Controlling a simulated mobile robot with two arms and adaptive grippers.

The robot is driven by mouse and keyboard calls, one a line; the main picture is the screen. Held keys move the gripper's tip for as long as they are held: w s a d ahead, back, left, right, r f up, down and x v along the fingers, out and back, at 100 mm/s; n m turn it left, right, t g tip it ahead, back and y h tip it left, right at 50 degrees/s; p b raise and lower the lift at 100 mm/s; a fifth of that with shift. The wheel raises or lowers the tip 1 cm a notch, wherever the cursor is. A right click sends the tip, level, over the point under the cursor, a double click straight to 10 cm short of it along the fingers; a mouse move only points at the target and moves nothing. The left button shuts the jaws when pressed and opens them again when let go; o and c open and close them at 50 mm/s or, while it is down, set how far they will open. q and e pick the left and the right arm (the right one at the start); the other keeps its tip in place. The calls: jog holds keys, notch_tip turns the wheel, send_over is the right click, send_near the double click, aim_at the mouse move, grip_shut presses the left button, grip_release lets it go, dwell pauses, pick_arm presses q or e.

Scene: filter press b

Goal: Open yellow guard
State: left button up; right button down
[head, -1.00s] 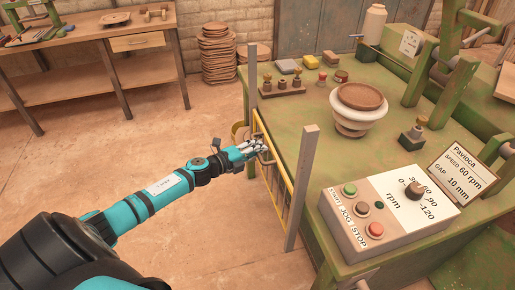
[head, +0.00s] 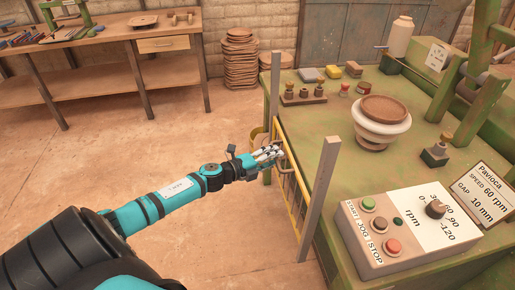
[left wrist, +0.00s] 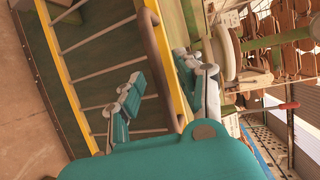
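The yellow guard (head: 294,191) is a barred frame at the left side of the green press table, upright between two grey posts. A brown bar-like handle (left wrist: 158,62) runs beside its yellow rail in the left wrist view. My left gripper (head: 270,154) is at the guard's upper part, by the handle. In the left wrist view, the fingers of my left gripper (left wrist: 162,97) are spread apart, with the handle and yellow rail between them. I see a gap on the left finger's side; contact on the other side is unclear. My right gripper is not in view.
A control box (head: 407,232) with buttons and a dial stands at the table's near edge. A brown disc on a white round stand (head: 381,122) sits mid-table. The near grey post (head: 319,198) rises close to my gripper. Floor left of the guard is mostly clear.

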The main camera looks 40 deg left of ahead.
pick_arm(q)
jog(key=v, duration=1)
jog(key=shift+s, duration=0.3)
jog(key=s+a+f+n+g+y+p, duration=0.15)
jog(key=s+f+n, duration=0.25)
jog(key=f, duration=0.5)
jog(key=s+a+f+n+g+y, duration=0.1)
jog(key=s+f+n+g+y, duration=0.25)
jog(key=f, duration=0.65)
jog(key=s+a+f+n+y, duration=0.1)
jog(key=s+f+n, duration=0.45)
jog(key=f, duration=0.35)
jog(key=s+d+f+n+g, duration=0.2)
jog(key=s+d+f, duration=0.4)
jog(key=s, duration=0.3)
jog(key=s+d+f+n+g+p, duration=0.1)
jog(key=s+d+f+n+g, duration=0.1)
jog(key=s+d+f+g, duration=0.2)
jog(key=s+d+f+n+g+h, duration=0.1)
jog(key=s+d+f+n+g, duration=0.2)
jog(key=s+d+f, duration=0.5)
jog(key=s+d, duration=0.3)
jog(key=s, duration=0.4)
jog(key=shift+s+f+p, duration=0.25)
jog(key=shift+f+p, duration=0.05)
